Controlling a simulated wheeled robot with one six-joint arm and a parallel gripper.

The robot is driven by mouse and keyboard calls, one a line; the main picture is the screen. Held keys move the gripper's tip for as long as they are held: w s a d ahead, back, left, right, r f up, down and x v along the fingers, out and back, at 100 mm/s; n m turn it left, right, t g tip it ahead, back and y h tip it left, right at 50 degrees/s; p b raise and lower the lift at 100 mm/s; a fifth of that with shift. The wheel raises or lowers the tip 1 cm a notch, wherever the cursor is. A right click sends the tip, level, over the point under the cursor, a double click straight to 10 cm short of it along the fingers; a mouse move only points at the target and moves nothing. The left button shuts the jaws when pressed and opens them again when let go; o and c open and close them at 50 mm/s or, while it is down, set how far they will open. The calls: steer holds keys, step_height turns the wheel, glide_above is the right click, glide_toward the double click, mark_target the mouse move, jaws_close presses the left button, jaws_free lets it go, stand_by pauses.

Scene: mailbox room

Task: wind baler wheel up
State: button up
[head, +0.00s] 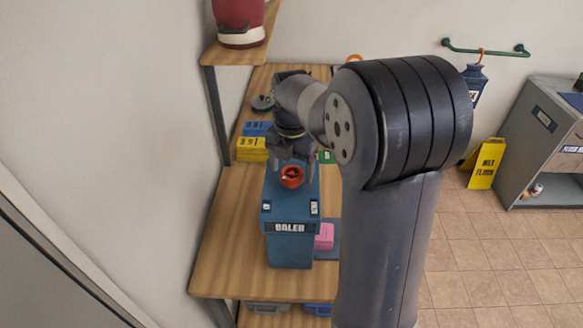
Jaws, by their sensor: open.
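The baler is a blue box (290,248) with a white "BALER" label, standing on the wooden shelf in the head view. Its red-orange wheel (291,177) shows on top, towards the back. My gripper (291,163) is open and points down right at the wheel, its fingers at or just behind the wheel's far side. I cannot tell whether the fingers touch the wheel. My own arm hides part of the shelf to the right.
Yellow and blue boxes (253,149) lie on the shelf behind left. A pink block (324,236) sits beside the baler on the right. A red container (240,22) stands on an upper shelf. A yellow wet-floor sign (486,164) and a grey cabinet (540,140) stand on the right.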

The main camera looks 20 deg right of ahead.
mark_target(292, 172)
step_height(292, 172, up, 11)
steer(key=b, duration=0.1)
steer(key=shift+f, duration=0.2)
step_height(292, 172, down, 11)
steer(key=shift+r+p, duration=0.1)
steer(key=shift+p, duration=0.45)
stand_by(0.5)
